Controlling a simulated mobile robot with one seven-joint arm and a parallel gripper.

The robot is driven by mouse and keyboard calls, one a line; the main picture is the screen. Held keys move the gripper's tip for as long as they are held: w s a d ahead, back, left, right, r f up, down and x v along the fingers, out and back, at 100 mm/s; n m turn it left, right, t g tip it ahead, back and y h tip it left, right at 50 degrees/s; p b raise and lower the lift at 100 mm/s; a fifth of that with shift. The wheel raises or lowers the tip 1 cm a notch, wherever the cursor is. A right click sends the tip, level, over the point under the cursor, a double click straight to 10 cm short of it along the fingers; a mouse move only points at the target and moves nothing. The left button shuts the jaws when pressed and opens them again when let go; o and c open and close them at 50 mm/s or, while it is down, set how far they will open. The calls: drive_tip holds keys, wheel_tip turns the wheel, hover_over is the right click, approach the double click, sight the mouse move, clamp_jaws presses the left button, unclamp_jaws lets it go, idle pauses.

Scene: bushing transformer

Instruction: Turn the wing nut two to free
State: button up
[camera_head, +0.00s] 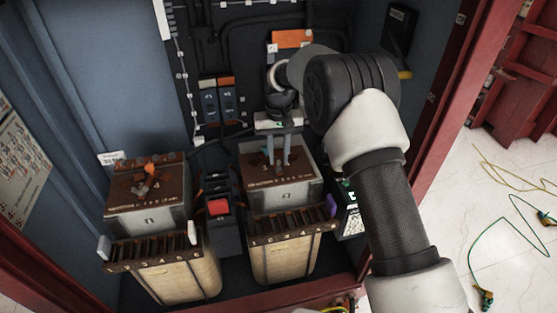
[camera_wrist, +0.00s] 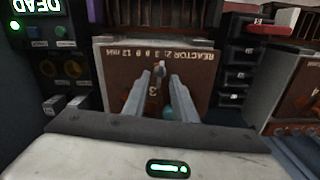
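My gripper (camera_head: 278,160) points down over the right-hand unit, the brown-topped reactor two (camera_head: 290,195). In the wrist view the same gripper (camera_wrist: 161,76) has its two grey fingers apart. A small grey metal piece, seemingly wing nut two (camera_wrist: 160,68), shows near the gap between the fingertips; I see no finger touching it. The top plate (camera_wrist: 205,85) reads "REACTOR 2" upside down. A teal spot (camera_wrist: 167,114) shows between the fingers. In the head view the fingers hide most of the nut.
The cabinet's dark back wall with breakers (camera_head: 217,100) lies behind. A panel lit "DEAD" (camera_wrist: 37,8) stands beside reactor two.

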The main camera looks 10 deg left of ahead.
wheel_tip(320, 180, up, 15)
drive_tip(key=p, duration=0.1)
idle(0.3)
